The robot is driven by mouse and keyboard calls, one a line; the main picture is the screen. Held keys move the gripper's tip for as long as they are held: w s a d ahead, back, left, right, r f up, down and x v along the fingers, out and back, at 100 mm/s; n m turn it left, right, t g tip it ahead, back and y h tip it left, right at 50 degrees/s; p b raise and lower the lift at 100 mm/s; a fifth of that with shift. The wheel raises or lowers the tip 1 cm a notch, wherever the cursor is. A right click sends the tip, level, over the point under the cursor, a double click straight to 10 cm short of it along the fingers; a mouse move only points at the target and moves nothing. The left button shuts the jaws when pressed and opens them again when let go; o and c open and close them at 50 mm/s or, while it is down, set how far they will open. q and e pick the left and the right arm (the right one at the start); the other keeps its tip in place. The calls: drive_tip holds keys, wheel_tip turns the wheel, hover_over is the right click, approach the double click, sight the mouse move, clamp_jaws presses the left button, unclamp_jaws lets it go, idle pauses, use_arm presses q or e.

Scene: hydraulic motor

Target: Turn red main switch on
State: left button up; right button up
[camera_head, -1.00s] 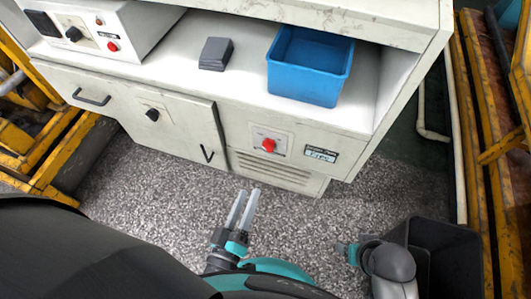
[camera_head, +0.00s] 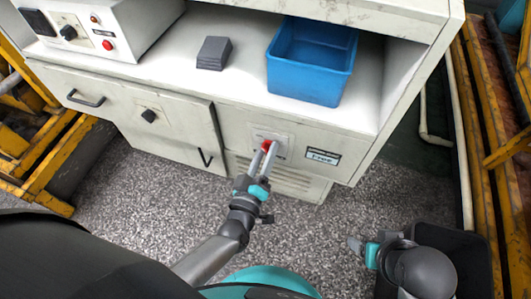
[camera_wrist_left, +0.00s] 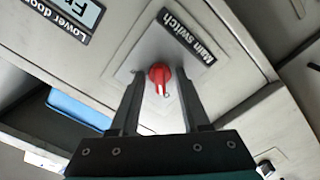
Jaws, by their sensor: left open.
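The red main switch (camera_head: 267,145) is a small knob on a pale plate on the cabinet's lower front panel. In the left wrist view the red knob (camera_wrist_left: 160,75) shows beside a "Main switch" label, between the two fingers. My left gripper (camera_head: 265,158) is open, its fingertips close to the switch, one on each side in the picture. I cannot tell whether they touch the knob. My right gripper (camera_head: 358,246) is low at the right, near a dark bin; its finger state is too small to tell.
A blue bin (camera_head: 311,62) and a dark grey block (camera_head: 214,53) sit on the cabinet shelf above. A control box (camera_head: 82,29) stands at the upper left. Cabinet handles and a black knob (camera_head: 148,116) are left of the switch. A dark bin (camera_head: 455,258) stands at lower right.

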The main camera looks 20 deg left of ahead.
use_arm(q)
drive_tip(key=shift+c, duration=0.3)
clamp_jaws()
